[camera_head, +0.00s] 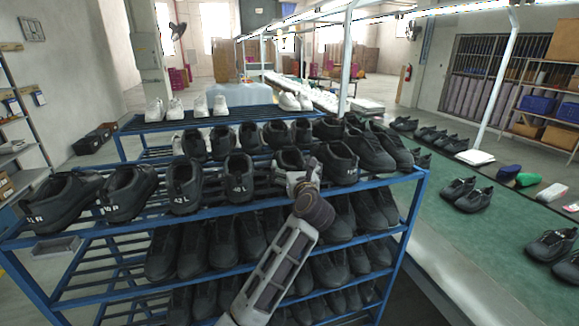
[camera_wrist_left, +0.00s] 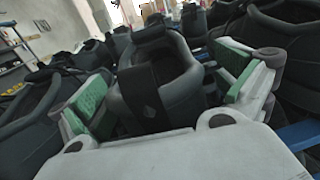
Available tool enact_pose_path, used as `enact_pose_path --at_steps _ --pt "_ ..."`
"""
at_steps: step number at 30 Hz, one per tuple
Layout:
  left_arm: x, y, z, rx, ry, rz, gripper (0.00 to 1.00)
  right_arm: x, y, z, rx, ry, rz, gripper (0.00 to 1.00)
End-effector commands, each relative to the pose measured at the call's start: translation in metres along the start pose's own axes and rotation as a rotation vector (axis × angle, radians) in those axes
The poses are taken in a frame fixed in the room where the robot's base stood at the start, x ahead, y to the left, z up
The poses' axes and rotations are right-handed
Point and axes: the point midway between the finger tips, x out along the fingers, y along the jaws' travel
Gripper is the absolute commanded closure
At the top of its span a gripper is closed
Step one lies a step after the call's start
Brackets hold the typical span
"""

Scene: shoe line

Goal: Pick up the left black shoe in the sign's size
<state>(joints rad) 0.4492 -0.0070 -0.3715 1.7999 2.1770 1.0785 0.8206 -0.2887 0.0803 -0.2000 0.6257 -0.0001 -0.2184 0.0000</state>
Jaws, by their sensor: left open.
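Black shoes stand in a row on the top shelf of the blue rack, with white size marks on their heels. One reads like 42 L (camera_head: 182,180); the shoe to its right (camera_head: 238,176) also seems to end in L. My left gripper (camera_head: 297,180) is at the rack's front edge, before a black shoe (camera_head: 290,158) whose heel mark it hides. In the left wrist view my gripper (camera_wrist_left: 165,100) is open, its green pads on either side of that shoe (camera_wrist_left: 160,50). I cannot tell whether they touch it. No readable size sign shows. My right gripper is not in view.
Neighbouring shoes (camera_head: 338,163) stand close on both sides. Lower shelves of the blue rack (camera_head: 75,301) hold more black shoes. White shoes (camera_head: 220,105) stand on a rack behind. A green conveyor (camera_head: 490,245) with black shoes runs along the right.

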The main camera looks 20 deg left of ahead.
Motion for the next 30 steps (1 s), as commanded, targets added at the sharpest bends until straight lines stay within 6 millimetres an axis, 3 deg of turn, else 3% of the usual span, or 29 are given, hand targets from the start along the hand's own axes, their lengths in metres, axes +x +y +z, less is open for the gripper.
enact_pose_path --at_steps 5,15,27,30 --pt "0.0 0.0 0.0 0.0 0.0 -0.001 0.0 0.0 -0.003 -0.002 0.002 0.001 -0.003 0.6" --pt "0.0 0.0 0.0 0.0 0.0 -0.001 0.01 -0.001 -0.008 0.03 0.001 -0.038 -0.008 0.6" --pt "0.0 0.0 0.0 0.0 0.0 -0.001 0.53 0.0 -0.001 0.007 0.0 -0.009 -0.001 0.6" --pt "0.0 0.0 0.002 -0.001 -0.004 -0.001 0.59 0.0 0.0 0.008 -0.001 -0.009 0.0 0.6"
